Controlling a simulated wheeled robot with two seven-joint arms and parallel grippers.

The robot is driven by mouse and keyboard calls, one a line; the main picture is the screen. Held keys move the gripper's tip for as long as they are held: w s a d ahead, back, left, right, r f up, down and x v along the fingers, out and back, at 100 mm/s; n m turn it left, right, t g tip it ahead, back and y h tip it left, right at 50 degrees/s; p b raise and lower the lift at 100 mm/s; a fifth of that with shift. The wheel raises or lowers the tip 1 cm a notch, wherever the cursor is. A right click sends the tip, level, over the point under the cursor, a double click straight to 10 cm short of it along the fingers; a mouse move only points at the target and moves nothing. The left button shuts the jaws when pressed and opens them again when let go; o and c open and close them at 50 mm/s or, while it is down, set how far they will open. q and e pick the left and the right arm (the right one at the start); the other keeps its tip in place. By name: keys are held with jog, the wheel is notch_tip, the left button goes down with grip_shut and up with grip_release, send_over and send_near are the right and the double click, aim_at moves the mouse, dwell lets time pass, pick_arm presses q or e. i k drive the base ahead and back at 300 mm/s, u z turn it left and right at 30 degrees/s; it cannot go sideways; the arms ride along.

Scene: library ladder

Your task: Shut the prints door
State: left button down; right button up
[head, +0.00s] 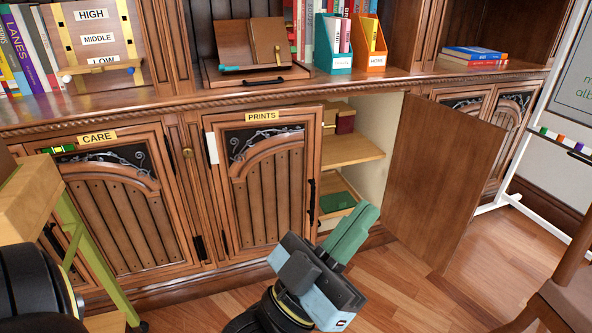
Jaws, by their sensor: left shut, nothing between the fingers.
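The prints door (265,185) is a carved wooden door with a yellow PRINTS label (262,116). It has a dark handle (311,202) near its right edge and a dark hinge at its left. It looks slightly ajar, its handle edge standing a little out; the exact gap is hard to tell. My left gripper (353,232), with green fingers, is shut and empty. In the picture it is below and right of the handle, in front of the open part of the cupboard, apparently not touching the door. My right gripper is not in view.
Right of the prints door, shelves (350,150) hold boxes, and a plain door (440,180) stands wide open. The CARE door (110,190) is at left, behind a green and wooden structure (75,235). A chair (562,290) is at lower right. Floor (410,285) shows between.

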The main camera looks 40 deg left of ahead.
aim_at(265, 163)
jog(key=u, duration=0.5)
jog(key=i, duration=0.9)
jog(key=z, duration=0.25)
